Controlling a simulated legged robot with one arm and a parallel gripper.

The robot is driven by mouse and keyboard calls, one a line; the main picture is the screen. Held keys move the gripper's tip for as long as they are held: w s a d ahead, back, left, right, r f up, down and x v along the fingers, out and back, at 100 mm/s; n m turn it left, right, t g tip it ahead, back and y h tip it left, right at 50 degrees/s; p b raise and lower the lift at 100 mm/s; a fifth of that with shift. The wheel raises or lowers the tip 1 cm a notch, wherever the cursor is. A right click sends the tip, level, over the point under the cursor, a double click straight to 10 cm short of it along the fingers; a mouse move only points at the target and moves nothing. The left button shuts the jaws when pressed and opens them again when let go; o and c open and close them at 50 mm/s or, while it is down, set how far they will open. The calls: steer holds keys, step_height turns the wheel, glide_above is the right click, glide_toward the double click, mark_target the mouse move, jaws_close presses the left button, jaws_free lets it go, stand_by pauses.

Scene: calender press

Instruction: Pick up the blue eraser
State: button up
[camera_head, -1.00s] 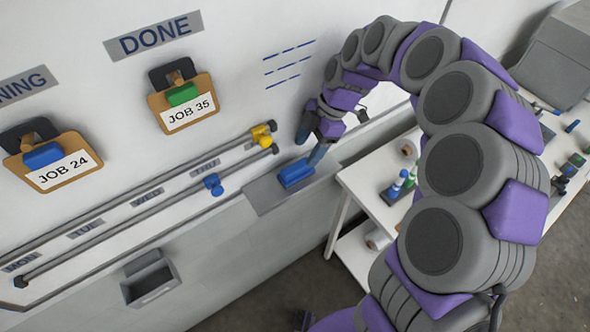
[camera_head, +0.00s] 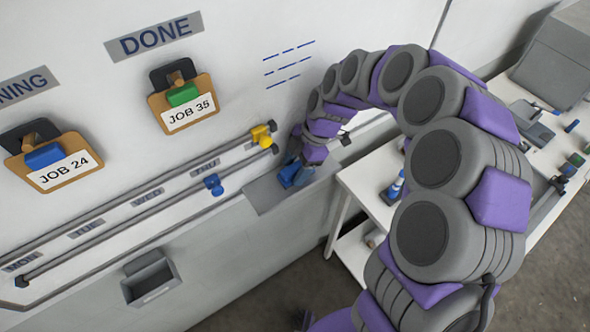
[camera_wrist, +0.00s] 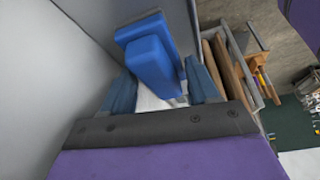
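The blue eraser (camera_head: 288,173) sits on the narrow grey ledge (camera_head: 262,193) below the whiteboard, partly hidden by my gripper (camera_head: 297,178). In the wrist view the eraser (camera_wrist: 150,55) has a wide blue base and a raised block on it. My gripper (camera_wrist: 159,70) has its two blue-grey fingers apart, one on each side of the eraser's near part. A gap shows between the eraser and the fingers, so it does not look clamped.
The whiteboard (camera_head: 235,60) rises right behind the ledge. Two rails with a yellow clamp (camera_head: 262,134) and a blue clamp (camera_head: 213,184) run to the left. A white table (camera_head: 365,190) stands at the right. An empty grey bin (camera_head: 150,278) hangs lower left.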

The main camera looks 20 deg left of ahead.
mark_target(290, 167)
steer(key=shift+d, duration=0.1)
steer(key=c, duration=0.8)
steer(key=shift+r, duration=0.1)
steer(key=shift+w+r, duration=0.1)
steer(key=shift+r, duration=0.4)
step_height(290, 167, up, 3)
steer(key=shift+f, duration=0.2)
steer(key=s+d+r, duration=0.1)
steer(key=s, duration=1.5)
steer(key=shift+d+r, duration=0.15)
steer(key=shift+d, duration=0.15)
